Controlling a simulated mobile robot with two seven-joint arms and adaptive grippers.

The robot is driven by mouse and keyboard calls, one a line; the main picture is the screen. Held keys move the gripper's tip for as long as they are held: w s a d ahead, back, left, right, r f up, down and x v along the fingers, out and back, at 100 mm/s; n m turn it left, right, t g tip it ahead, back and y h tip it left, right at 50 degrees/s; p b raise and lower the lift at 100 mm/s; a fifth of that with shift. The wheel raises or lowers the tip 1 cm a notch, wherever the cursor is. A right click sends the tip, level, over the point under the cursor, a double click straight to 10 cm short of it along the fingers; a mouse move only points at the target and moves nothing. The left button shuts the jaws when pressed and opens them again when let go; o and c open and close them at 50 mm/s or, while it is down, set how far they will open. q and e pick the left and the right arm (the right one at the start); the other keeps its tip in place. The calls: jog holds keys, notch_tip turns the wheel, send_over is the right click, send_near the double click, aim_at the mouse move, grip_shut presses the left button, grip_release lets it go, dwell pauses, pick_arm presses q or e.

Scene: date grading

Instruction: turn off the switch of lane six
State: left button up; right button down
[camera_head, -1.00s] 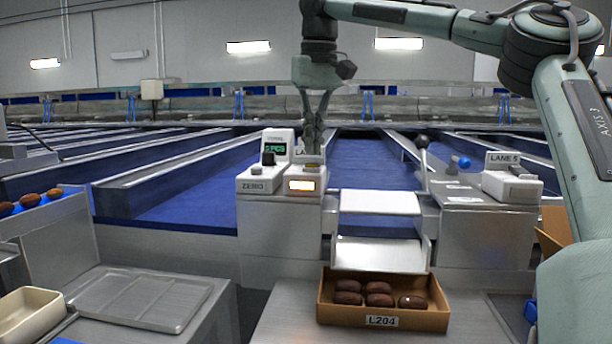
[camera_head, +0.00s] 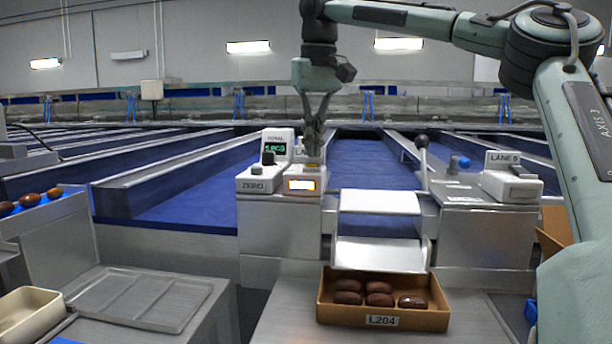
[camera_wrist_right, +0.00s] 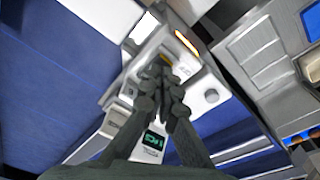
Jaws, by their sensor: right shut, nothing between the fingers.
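A white switch box (camera_head: 305,172) with a lit amber-edged panel (camera_head: 301,185) stands on the metal cabinet left of the chute. Its label is mostly hidden behind my gripper, with only "LA" showing, so I cannot read the lane number. My right gripper (camera_head: 314,150) points down over this box, shut and empty. In the right wrist view the closed fingertips (camera_wrist_right: 166,88) are over the box (camera_wrist_right: 180,65), close to a small yellow part (camera_wrist_right: 166,60). I cannot tell whether they touch it or how the switch is set. My left gripper is not in view.
A counter unit (camera_head: 262,172) marked ZERO with a green display is beside the box on the left. A lever (camera_head: 422,160) and a LANE 5 box (camera_head: 510,180) stand to the right. A carton (camera_head: 383,321) labelled L204 holds several dates below the chute (camera_head: 380,202).

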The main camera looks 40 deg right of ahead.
jog(key=shift+f, duration=0.8)
jog(key=shift+r+p, duration=0.4)
jog(key=shift+r, duration=3.15)
